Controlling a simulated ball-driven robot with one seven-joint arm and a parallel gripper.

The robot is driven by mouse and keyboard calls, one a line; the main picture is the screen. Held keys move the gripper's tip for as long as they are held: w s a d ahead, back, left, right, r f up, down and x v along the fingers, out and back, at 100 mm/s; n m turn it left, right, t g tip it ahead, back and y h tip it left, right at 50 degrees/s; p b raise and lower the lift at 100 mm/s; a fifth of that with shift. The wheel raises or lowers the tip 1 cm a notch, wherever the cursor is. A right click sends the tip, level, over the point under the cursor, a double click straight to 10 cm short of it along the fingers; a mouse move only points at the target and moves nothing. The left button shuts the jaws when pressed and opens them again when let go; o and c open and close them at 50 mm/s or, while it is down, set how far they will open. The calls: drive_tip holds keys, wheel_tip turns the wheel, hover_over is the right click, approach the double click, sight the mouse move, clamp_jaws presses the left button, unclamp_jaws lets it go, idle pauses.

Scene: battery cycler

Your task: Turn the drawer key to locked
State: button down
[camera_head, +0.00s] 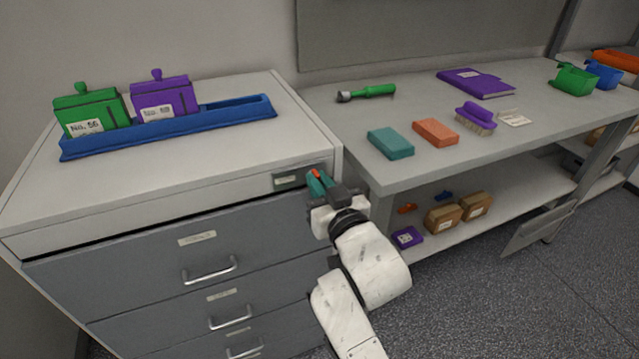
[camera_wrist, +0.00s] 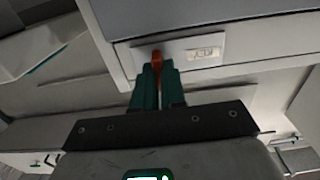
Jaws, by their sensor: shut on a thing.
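The drawer key is the small orange-red piece (camera_wrist: 157,60) at the lock plate (camera_wrist: 190,50) in the wrist view. My gripper (camera_wrist: 158,75) has its two teal fingers closed on the key from both sides. In the head view my gripper (camera_head: 315,180) is at the top right front corner of the grey drawer cabinet (camera_head: 110,265). A bit of the orange-red key (camera_head: 315,173) shows between the fingers, right of the lock's label plate (camera_head: 288,180). The fingers hide most of the key, and I cannot tell its turn angle.
A blue rack (camera_head: 215,118) with a green holder (camera_head: 88,108) and a purple holder (camera_head: 165,98) stands on the cabinet. A grey workbench (camera_head: 400,185) with blocks and tools adjoins at right. Drawer handles (camera_head: 210,272) stick out below. Floor is clear at right.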

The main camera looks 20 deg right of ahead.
drive_tip(key=shift+a+f+n+p, duration=0.15)
drive_tip(key=shift+n+p, duration=2.25)
drive_tip(key=shift+n, duration=2.05)
drive_tip(key=shift+a+f+n+p, duration=0.1)
drive_tip(key=shift+n+p, duration=2.3)
drive_tip(key=shift+n, duration=2.05)
drive_tip(key=c, duration=1.2)
unclamp_jaws()
drive_tip(key=shift+s, duration=0.1)
drive_tip(key=s+b, duration=0.1)
drive_tip(key=s, duration=0.9)
drive_tip(key=shift+s, duration=0.3)
